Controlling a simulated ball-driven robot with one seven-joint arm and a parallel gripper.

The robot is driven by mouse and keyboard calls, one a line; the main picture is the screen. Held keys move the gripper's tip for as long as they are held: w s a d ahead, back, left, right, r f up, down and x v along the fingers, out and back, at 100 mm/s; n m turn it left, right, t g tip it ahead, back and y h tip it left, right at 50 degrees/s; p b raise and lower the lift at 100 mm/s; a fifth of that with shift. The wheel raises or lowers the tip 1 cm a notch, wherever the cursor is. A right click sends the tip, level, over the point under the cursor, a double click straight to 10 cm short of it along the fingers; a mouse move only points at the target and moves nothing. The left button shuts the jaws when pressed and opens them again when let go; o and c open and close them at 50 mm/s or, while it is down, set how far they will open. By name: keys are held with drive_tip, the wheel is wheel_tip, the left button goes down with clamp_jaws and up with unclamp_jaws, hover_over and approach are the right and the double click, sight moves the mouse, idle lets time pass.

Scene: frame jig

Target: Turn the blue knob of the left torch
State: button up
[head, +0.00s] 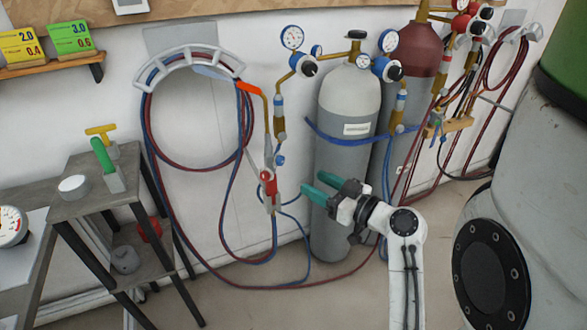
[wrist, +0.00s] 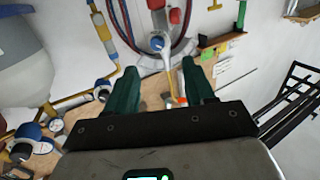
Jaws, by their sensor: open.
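The left torch (head: 268,192) hangs upright by the wall, left of the grey cylinder, in the head view. Its blue knob (head: 280,160) sits on its right side, with a red knob (head: 266,177) lower down. My gripper (head: 311,182) has green fingers spread apart, empty, pointing left towards the torch, with the knob up and left of the fingertips. In the wrist view a round blue knob (wrist: 157,42) shows beyond and between the open fingers (wrist: 159,66), apart from them. The torch's grey body runs down from it there.
Red and blue hoses loop from a wall hanger (head: 190,62) and hang around the torch. Grey cylinder (head: 345,150) with regulators stands right of the torch. A second torch area with a wooden holder (head: 450,126) is at right. A metal stand (head: 95,195) is at left.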

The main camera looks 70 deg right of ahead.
sight(283, 163)
drive_tip(key=p+x, duration=0.1)
drive_tip(key=x, duration=0.6)
drive_tip(key=p+x, duration=0.1)
drive_tip(key=x, duration=0.2)
drive_tip(key=shift+w+d+r+p, duration=0.2)
drive_tip(key=shift+d+r+p, duration=0.05)
drive_tip(key=shift+d+p, duration=0.1)
clamp_jaws()
